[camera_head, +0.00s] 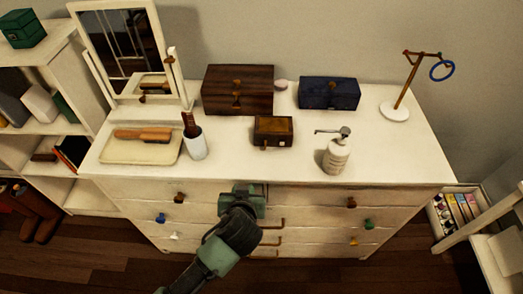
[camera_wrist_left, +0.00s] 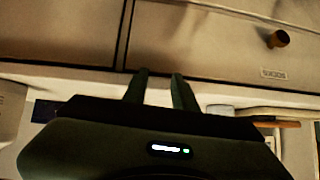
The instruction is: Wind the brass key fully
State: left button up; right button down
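A small dark wooden box with a brass-coloured lid panel (camera_head: 273,126) sits mid-front on the white dresser top. A small pale bit shows low on its front; I cannot tell whether this is the brass key. No key shows clearly in either view. My left gripper (camera_head: 250,190) is in front of the dresser's top drawer, below and a little left of the small box, apart from it. In the left wrist view its two fingers (camera_wrist_left: 160,78) are a little apart with nothing between them. My right gripper is in neither view.
The white dresser (camera_head: 380,160) also holds a cream tray with a brush (camera_head: 142,135), a white cup (camera_head: 194,143), a pump bottle (camera_head: 337,155), a brown box (camera_head: 230,88), a blue box (camera_head: 329,93), a mirror (camera_head: 119,45) and a brass stand (camera_head: 405,85). Knobs and handles stick out in front.

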pick_arm(q)
jog(key=w+d+r+t, duration=0.1)
jog(key=r, duration=0.1)
jog(key=w+d+r+t, duration=0.1)
jog(key=w+d+r, duration=0.1)
jog(key=w+d+r+t, duration=0.1)
jog(key=d+r, duration=0.1)
jog(key=shift+w+d+r+h, duration=0.25)
jog(key=shift+w+h, duration=0.05)
jog(key=shift+w+d+t, duration=0.1)
jog(key=shift+w+t, duration=0.15)
jog(key=shift+t, duration=0.05)
jog(key=shift+w, duration=0.35)
jog(key=p+x, duration=0.1)
jog(key=x, duration=0.5)
jog(key=shift+w+f, duration=0.15)
jog(key=shift+f, duration=0.15)
jog(key=shift+c, duration=0.4)
grip_shut()
